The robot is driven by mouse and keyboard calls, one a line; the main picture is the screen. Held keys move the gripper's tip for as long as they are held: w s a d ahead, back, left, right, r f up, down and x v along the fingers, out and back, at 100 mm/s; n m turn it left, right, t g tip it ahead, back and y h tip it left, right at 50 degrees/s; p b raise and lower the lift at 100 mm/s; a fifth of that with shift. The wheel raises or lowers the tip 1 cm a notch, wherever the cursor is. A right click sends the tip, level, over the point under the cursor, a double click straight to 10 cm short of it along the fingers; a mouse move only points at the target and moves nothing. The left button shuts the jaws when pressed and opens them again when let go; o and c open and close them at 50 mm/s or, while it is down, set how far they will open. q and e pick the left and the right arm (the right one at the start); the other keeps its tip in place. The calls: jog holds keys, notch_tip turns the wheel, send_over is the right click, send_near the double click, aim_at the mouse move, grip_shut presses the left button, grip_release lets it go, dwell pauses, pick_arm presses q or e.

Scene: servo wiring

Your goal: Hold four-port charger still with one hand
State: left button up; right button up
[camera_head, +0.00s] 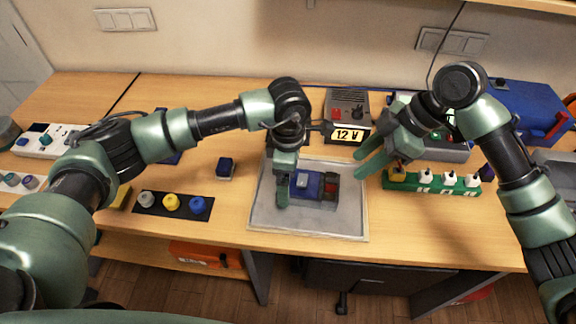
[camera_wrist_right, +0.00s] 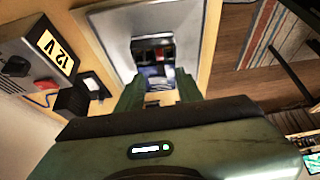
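I take the small blue block with black and red parts (camera_head: 318,188) in the grey tray (camera_head: 262,222) as the four-port charger; its ports cannot be made out. It also shows in the right wrist view (camera_wrist_right: 153,55), beyond my fingertips. My left gripper (camera_head: 283,197) points down at the block's left end, close against it. Whether its fingers are closed on the block is hidden. My right gripper (camera_head: 372,163) is open and empty, above and right of the tray, with its two green fingers apart and pointing left. Its fingers also show in the right wrist view (camera_wrist_right: 158,95).
A grey box with a 12 V display (camera_head: 347,112) stands behind the tray.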

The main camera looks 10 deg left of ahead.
aim_at(330, 180)
pick_arm(q)
jog(key=shift+f, duration=0.75)
jog(key=c, duration=1.6)
pick_arm(e)
jog(key=shift+o, duration=0.2)
pick_arm(q)
jog(key=shift+c, duration=0.2)
pick_arm(e)
jog(key=shift+m+h, duration=0.3)
jog(key=shift+h, duration=0.3)
jog(key=x, duration=0.3)
jog(key=a+x, duration=0.1)
jog(key=x, duration=0.3)
jog(key=a+r+x, duration=0.1)
jog(key=x, duration=0.2)
jog(key=shift+a+f, duration=0.15)
jog(key=shift+a, duration=0.1)
grip_shut()
